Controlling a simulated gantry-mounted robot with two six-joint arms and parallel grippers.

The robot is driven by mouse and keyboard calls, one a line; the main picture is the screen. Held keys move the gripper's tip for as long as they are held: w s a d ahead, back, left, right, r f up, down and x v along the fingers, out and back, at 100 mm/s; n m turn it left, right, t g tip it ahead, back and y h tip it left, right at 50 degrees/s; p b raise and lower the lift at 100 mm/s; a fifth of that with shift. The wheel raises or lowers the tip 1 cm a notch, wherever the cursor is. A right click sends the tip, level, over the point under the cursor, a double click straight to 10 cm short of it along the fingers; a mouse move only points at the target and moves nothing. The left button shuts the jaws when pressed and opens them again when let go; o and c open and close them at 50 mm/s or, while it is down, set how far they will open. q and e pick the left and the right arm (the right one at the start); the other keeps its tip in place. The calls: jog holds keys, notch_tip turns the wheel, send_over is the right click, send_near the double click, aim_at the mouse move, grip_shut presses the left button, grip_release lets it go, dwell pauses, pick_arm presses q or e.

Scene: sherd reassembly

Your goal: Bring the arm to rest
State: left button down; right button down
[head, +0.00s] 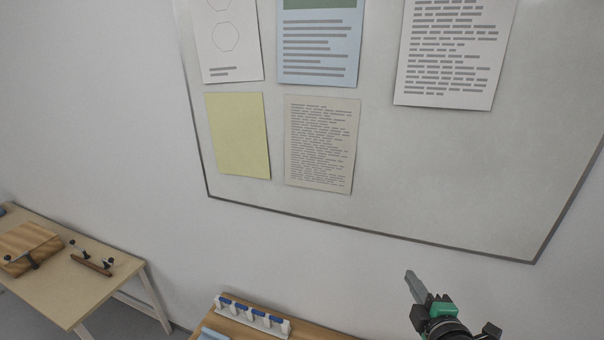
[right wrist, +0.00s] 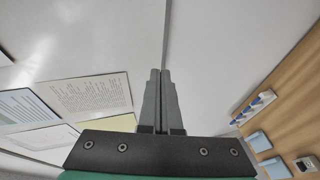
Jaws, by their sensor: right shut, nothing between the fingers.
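My right gripper (head: 411,277) is at the lower right of the head view, raised in front of the wall below the whiteboard, pointing up and to the left. Its grey fingers are together with nothing between them. In the right wrist view the closed fingers (right wrist: 161,78) point up the picture, and no object is held. My left gripper does not show in either view. No sherds can be made out in these frames.
A whiteboard (head: 440,160) with several pinned sheets hangs on the wall. A wooden bench (head: 310,330) with a rack of blue-topped items (head: 252,314) is at the bottom. A side table (head: 70,300) with a wooden board (head: 28,243) and clamps stands at left.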

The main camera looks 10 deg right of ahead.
jog(key=a+r+m+t+y, duration=0.1)
jog(key=a+r+t, duration=0.15)
jog(key=r, duration=0.55)
jog(key=a+r+t, duration=0.1)
jog(key=a+r, duration=0.2)
jog(key=r, duration=0.5)
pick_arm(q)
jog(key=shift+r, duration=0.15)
pick_arm(e)
jog(key=s+a+r+m+t+y, duration=0.1)
jog(key=s+a+r+m+t, duration=0.1)
jog(key=s+r, duration=0.4)
jog(key=s+a+r+m+t, duration=0.1)
jog(key=s+r+m+t, duration=0.2)
jog(key=s+r+m, duration=0.4)
jog(key=s+a+r+m+t+y, duration=0.1)
jog(key=s+a+r+m+t, duration=0.1)
jog(key=s+r, duration=0.4)
notch_tip(320, 180, up, 5)
jog(key=shift+s+a+f+m+t+y, duration=0.2)
jog(key=shift+a+m+t+y, duration=0.15)
jog(key=shift+m+t, duration=0.7)
